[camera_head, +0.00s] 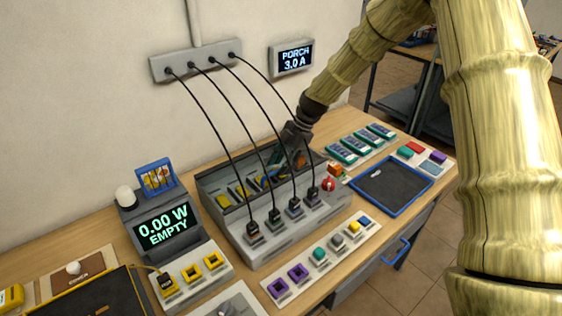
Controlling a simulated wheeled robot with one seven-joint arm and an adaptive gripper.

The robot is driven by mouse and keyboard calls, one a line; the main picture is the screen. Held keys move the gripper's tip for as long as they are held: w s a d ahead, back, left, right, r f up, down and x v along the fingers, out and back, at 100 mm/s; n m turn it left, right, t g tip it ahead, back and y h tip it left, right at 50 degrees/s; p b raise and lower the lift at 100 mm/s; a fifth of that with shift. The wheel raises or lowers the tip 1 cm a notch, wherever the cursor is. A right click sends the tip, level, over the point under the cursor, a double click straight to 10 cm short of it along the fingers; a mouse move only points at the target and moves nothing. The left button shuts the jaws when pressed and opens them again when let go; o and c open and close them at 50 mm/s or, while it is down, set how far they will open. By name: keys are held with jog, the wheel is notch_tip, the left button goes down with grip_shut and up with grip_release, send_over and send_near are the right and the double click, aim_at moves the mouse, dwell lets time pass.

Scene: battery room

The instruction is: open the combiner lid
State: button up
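The combiner is taken to be the grey box (270,243) in the middle of the bench, with several black plugs on its front ledge and a red knob (329,184) at its right end. Its rear trough shows several yellow parts inside. I cannot make out a separate lid, or whether a clear one covers the trough. My gripper (283,160) is at the rear right of the trough, pointing down, partly behind the cables. Its fingertips are small and partly hidden; I cannot tell whether they touch anything or how far apart they are.
Black cables run from the wall strip (195,61) to the plugs, crossing in front of my gripper. A meter (163,229) reading 0.00 W EMPTY stands left. A blue-rimmed tray (405,206) lies right, and several green-white modules (368,141) behind it. A PORCH display (292,59) hangs on the wall.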

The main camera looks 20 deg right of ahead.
jog(key=shift+s+r, duration=0.4)
jog(key=shift+s, duration=0.3)
jog(key=shift+s+r, duration=0.4)
jog(key=shift+s, duration=0.35)
jog(key=shift+c, duration=1.4)
jog(key=shift+w+f, duration=0.55)
jog(key=shift+w, duration=0.15)
grip_shut()
jog(key=shift+s, duration=0.1)
jog(key=shift+a+r, duration=0.1)
